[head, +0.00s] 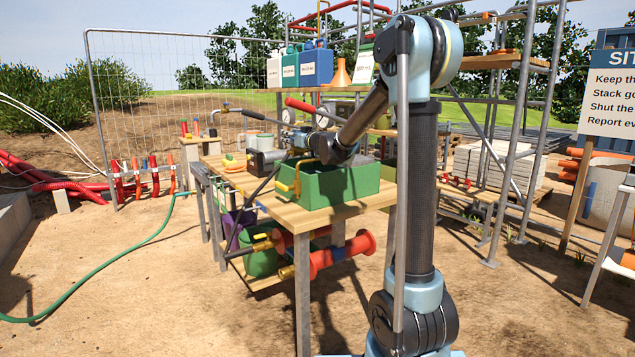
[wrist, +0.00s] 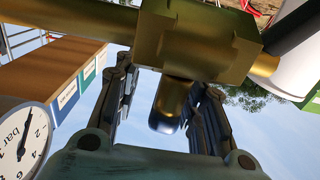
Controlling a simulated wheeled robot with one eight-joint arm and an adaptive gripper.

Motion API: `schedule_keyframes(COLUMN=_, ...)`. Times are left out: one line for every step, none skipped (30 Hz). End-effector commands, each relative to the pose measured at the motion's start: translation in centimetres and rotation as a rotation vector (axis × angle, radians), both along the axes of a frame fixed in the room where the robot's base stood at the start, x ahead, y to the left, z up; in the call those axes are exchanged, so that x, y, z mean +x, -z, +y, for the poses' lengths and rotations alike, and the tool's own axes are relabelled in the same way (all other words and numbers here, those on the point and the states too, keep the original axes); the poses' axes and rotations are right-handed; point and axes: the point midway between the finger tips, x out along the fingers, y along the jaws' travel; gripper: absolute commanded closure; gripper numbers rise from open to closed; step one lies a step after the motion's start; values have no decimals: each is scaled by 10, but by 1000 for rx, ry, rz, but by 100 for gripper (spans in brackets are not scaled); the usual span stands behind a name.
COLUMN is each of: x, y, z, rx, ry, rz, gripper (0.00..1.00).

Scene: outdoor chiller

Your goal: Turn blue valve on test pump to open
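The green test pump box (head: 340,187) stands on a wooden bench in the head view, with a yellow bracket-shaped part at its left end. My gripper (wrist: 164,92) is at the pump's brass fitting (wrist: 200,38) in the wrist view. Its two fingers are apart, one on each side of a rounded stub (wrist: 168,112), brass above and dark blue at its end, that points from the fitting into the gap. I cannot tell whether a finger touches it. A white gauge marked bar (wrist: 22,138) sits at the left. The blue valve cannot be made out in the head view.
The wooden bench (head: 262,204) also holds other fittings behind the pump, and red-ended pipework (head: 330,258) lies on its lower shelf. A scaffold rack (head: 520,120) stands at the right. A green hose (head: 110,275) crosses open sandy ground at the left.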

Motion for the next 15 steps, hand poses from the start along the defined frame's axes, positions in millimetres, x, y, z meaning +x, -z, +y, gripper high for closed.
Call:
schedule_keyframes(x=-2, y=0, z=-9, rx=0, ry=17, rz=0, gripper=63)
schedule_keyframes(x=-6, y=0, z=-11, rx=0, ry=14, rz=0, gripper=63)
schedule_keyframes(x=-11, y=0, z=-14, rx=0, ry=13, rz=0, gripper=63)
schedule_keyframes(x=-14, y=0, z=-16, rx=0, ry=13, rz=0, gripper=63)
schedule_keyframes(x=-18, y=0, z=-19, rx=1, ry=12, rz=-1, gripper=63)
schedule_keyframes(x=-23, y=0, z=-22, rx=1, ry=12, rz=-1, gripper=63)
schedule_keyframes(x=-26, y=0, z=-25, rx=1, ry=12, rz=-1, gripper=63)
schedule_keyframes(x=-30, y=0, z=-27, rx=1, ry=13, rz=-1, gripper=63)
schedule_keyframes(x=-35, y=0, z=-31, rx=1, ry=13, rz=0, gripper=63)
schedule_keyframes(x=-39, y=0, z=-34, rx=1, ry=14, rz=0, gripper=63)
schedule_keyframes(x=-43, y=0, z=-37, rx=1, ry=14, rz=0, gripper=63)
schedule_keyframes(x=-48, y=0, z=-40, rx=1, ry=13, rz=0, gripper=63)
schedule_keyframes(x=-52, y=0, z=-43, rx=1, ry=13, rz=0, gripper=63)
schedule_keyframes(x=-57, y=0, z=-45, rx=1, ry=12, rz=0, gripper=63)
schedule_keyframes(x=-62, y=0, z=-48, rx=1, ry=12, rz=0, gripper=63)
